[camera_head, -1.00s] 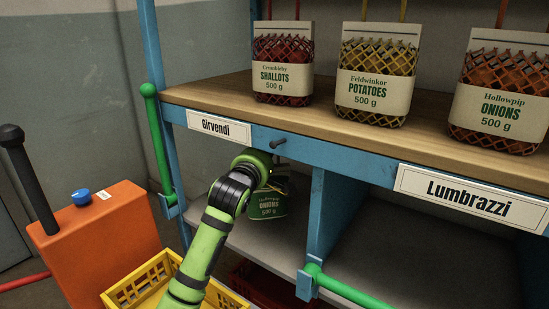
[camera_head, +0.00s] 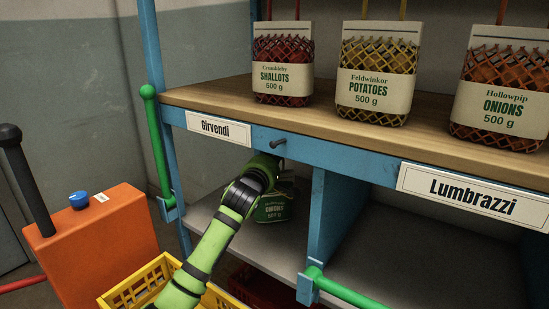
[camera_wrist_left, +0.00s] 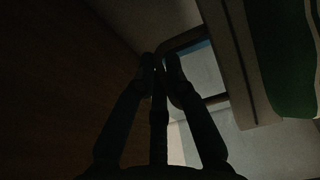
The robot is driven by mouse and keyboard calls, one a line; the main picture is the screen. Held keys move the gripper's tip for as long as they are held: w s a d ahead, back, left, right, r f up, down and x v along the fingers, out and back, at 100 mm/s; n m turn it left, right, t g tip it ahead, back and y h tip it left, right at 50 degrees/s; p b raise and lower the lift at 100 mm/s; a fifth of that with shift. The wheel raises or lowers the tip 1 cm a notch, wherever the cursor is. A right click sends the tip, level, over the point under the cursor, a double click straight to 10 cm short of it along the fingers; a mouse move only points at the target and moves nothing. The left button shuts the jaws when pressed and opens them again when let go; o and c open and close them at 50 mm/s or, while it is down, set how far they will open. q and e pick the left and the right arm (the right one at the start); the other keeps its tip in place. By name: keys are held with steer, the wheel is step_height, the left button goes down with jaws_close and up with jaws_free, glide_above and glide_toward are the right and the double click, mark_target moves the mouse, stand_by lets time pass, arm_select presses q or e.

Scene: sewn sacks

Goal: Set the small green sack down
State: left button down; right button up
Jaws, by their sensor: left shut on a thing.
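A green surface fills the upper right there. My right gripper is not in view.
Sacks of shallots (camera_head: 283,72), potatoes (camera_head: 375,85) and onions (camera_head: 500,112) stand on the wooden top. A blue divider (camera_head: 323,215) closes the bay's right side. A yellow crate (camera_head: 135,287) and an orange box (camera_head: 95,245) stand at lower left.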

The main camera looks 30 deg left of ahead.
arm_select(q)
steer(key=c, duration=1.3)
jaws_free()
steer(key=shift+f, duration=0.15)
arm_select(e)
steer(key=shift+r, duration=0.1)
arm_select(q)
steer(key=shift+s, duration=0.1)
steer(key=shift+s+d, duration=0.1)
steer(key=shift+s, duration=0.3)
steer(key=s+d+p, duration=0.1)
steer(key=s, duration=1)
steer(key=shift+d, duration=0.25)
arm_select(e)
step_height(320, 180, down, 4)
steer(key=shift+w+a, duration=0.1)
